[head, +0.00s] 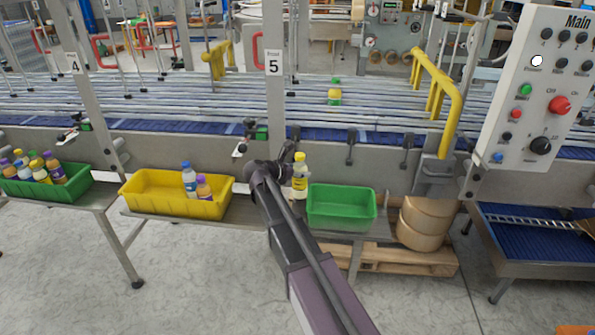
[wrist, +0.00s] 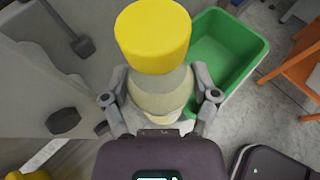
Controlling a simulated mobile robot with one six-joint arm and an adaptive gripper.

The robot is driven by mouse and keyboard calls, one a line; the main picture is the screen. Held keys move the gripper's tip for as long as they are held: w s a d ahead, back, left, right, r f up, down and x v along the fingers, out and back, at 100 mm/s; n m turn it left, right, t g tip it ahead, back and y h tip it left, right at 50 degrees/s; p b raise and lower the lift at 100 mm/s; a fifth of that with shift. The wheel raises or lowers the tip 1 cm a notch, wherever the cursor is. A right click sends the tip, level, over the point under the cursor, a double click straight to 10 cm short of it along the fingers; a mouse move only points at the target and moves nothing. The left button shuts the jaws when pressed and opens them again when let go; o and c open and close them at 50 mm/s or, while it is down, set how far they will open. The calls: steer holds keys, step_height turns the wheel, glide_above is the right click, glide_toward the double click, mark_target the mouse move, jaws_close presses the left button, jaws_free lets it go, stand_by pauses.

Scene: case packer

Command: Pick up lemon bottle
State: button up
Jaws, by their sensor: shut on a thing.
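My gripper (wrist: 162,98) is shut on the bottle's body, with one finger on each side. In the head view my gripper (head: 290,165) is at the bottle's left, partly hidden by my arm. The bottle is upright just left of the green bin; whether its base touches the shelf I cannot tell.
An empty green bin (head: 341,222) stands to the right of the bottle. A yellow bin (head: 160,207) with a blue-capped and a purple-capped bottle is at left. Another green bin (head: 75,192) with several bottles is farther left. The conveyor (head: 200,128) runs behind; a control panel (head: 535,90) is at right.

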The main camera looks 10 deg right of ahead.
mark_target(299, 155)
steer(key=shift+r+p, duration=2.65)
steer(key=shift+r, duration=0.4)
